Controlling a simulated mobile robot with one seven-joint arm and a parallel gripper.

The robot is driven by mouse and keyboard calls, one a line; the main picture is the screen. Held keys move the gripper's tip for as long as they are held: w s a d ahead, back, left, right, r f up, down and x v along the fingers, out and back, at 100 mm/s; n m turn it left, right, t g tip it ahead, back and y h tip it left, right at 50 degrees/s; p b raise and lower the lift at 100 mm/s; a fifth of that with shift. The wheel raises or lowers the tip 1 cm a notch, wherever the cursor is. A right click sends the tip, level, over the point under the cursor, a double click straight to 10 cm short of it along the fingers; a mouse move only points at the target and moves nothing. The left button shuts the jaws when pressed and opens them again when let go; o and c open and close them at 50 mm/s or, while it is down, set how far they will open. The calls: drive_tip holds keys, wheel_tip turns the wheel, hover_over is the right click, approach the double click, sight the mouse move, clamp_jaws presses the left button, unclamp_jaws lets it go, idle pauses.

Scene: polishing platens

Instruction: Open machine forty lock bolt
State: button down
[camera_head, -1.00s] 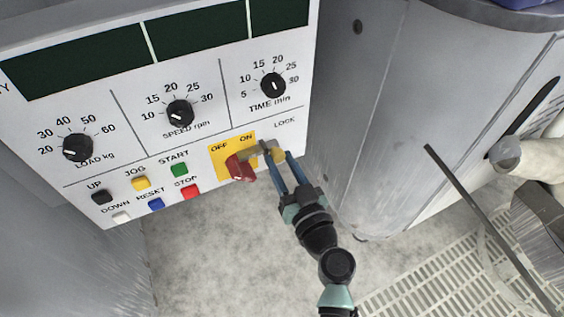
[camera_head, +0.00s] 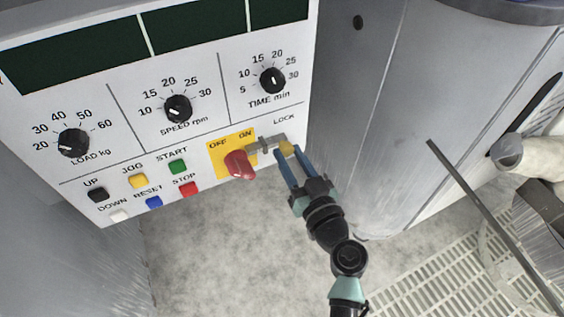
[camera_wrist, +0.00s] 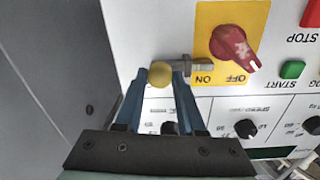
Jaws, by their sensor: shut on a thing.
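The lock bolt (camera_head: 266,143) is a grey metal bar with a yellow knob (camera_head: 287,147), mounted under the LOCK label on the white panel. My gripper (camera_head: 284,154) is shut on the yellow knob, with one blue finger on each side. In the wrist view the knob (camera_wrist: 160,75) sits between the fingertips, and the grey bar (camera_wrist: 195,68) runs from it toward the yellow plate. The red switch handle (camera_head: 239,164) stands on the yellow OFF/ON plate (camera_head: 217,159), left of the bolt. It also shows in the wrist view (camera_wrist: 232,46).
Left of the bolt are several coloured buttons, with a green START button (camera_head: 177,167) and a red STOP button (camera_head: 188,189). Three black dials sit above. A grey cabinet wall (camera_head: 365,110) stands close on the right. The floor (camera_head: 215,250) below the panel is clear.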

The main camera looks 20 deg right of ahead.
drive_tip(key=shift+d, duration=1.3)
drive_tip(key=c, duration=0.5)
unclamp_jaws()
drive_tip(key=s, duration=1.3)
drive_tip(key=shift+a, duration=0.15)
